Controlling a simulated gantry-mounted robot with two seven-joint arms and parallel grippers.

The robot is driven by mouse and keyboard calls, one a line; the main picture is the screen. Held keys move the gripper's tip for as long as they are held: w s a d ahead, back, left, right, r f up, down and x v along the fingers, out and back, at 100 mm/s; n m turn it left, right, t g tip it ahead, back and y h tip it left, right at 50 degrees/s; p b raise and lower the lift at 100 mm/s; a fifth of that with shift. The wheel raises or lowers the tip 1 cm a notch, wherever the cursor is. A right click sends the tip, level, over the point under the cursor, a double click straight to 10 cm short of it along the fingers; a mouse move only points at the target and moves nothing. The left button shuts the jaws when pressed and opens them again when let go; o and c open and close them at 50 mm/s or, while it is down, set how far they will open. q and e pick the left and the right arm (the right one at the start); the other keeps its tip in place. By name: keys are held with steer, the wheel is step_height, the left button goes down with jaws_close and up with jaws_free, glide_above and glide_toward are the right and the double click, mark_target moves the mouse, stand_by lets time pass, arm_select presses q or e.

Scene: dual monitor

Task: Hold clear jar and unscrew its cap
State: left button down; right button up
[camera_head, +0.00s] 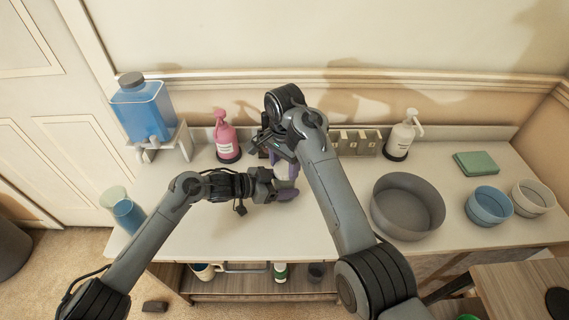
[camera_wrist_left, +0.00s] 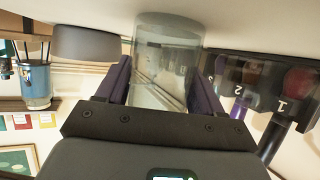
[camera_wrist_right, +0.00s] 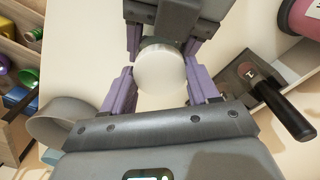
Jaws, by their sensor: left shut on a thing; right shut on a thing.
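The clear jar (camera_wrist_left: 165,62) stands between the purple fingers of my left gripper (camera_wrist_left: 160,88), which is shut on its sides. In the head view my left gripper (camera_head: 286,186) reaches in from the left, low over the counter. The jar's pale round cap (camera_wrist_right: 160,68) shows from above in the right wrist view. My right gripper (camera_wrist_right: 161,90) is over the jar with its purple fingers on either side of the cap, shut on it. In the head view my right arm and hand hide most of the jar and part of the cap (camera_head: 282,171).
A pink pump bottle (camera_head: 226,138) and a blue dispenser (camera_head: 145,108) stand at the left. A rack with numbered slots (camera_wrist_left: 255,85) is close to the jar. A large grey bowl (camera_head: 408,207) stands to the right. The counter's front (camera_head: 240,240) is clear.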

steer(key=shift+n, duration=1.7)
steer(key=shift+c, duration=0.2)
steer(key=o, duration=1.2)
steer(key=shift+c, duration=0.2)
steer(key=shift+r, duration=2.4)
steer(key=shift+c, duration=0.4)
step_height(320, 180, up, 3)
steer(key=m, duration=0.3)
steer(key=shift+f, duration=3.9)
